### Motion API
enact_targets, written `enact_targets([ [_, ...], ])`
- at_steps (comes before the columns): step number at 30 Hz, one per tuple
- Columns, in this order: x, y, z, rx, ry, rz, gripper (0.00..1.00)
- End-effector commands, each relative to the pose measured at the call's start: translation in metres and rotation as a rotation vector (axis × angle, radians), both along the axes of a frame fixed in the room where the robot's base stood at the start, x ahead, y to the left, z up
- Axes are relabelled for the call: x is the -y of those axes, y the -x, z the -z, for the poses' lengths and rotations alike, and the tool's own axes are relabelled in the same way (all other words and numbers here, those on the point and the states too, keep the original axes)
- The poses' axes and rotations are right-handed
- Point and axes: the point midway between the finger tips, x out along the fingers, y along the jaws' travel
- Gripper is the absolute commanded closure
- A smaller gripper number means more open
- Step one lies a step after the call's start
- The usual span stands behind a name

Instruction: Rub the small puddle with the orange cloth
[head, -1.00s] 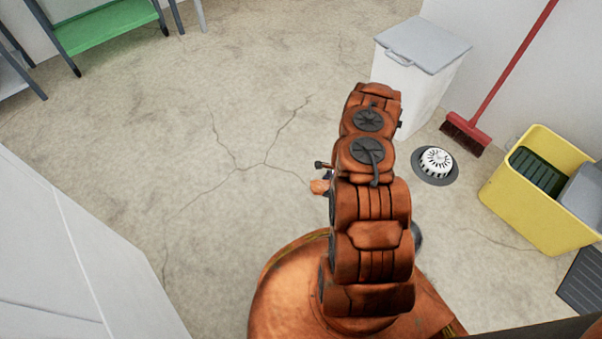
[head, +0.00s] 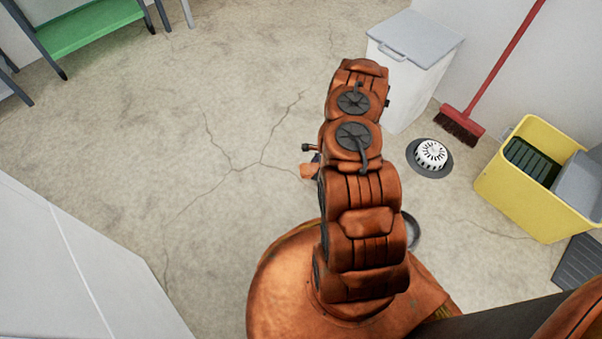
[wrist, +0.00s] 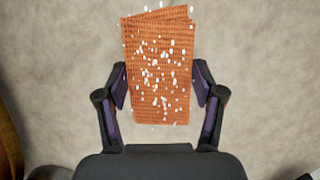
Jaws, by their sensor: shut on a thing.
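The orange cloth (wrist: 158,100) is a folded, woven rectangle in the wrist view, sprinkled with many small white flecks. My gripper (wrist: 160,78) is shut on it, with one dark finger at each side edge. Bare floor shows around the cloth; I cannot tell whether the cloth touches it. In the head view my arm hides most of the gripper and cloth. I cannot make out a small puddle in either view.
A floor drain (head: 430,156) with a white strainer lies right of my arm. Beyond stand a lidded white bin (head: 408,75), a red broom (head: 490,75) and a yellow bucket (head: 530,190). A green-shelved rack (head: 85,25) is upper left. Cracked floor (head: 190,120) lies open left of my arm.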

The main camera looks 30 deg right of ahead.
Motion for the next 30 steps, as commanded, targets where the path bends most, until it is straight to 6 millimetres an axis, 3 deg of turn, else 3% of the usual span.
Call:
enact_targets([
  [6, -0.001, -0.001, -0.023, 0.001, 0.001, -0.003, 0.7],
  [12, -0.002, -0.001, -0.033, 0.001, 0.002, -0.006, 0.7],
  [30, -0.002, -0.001, -0.035, 0.0, 0.001, -0.006, 0.7],
])
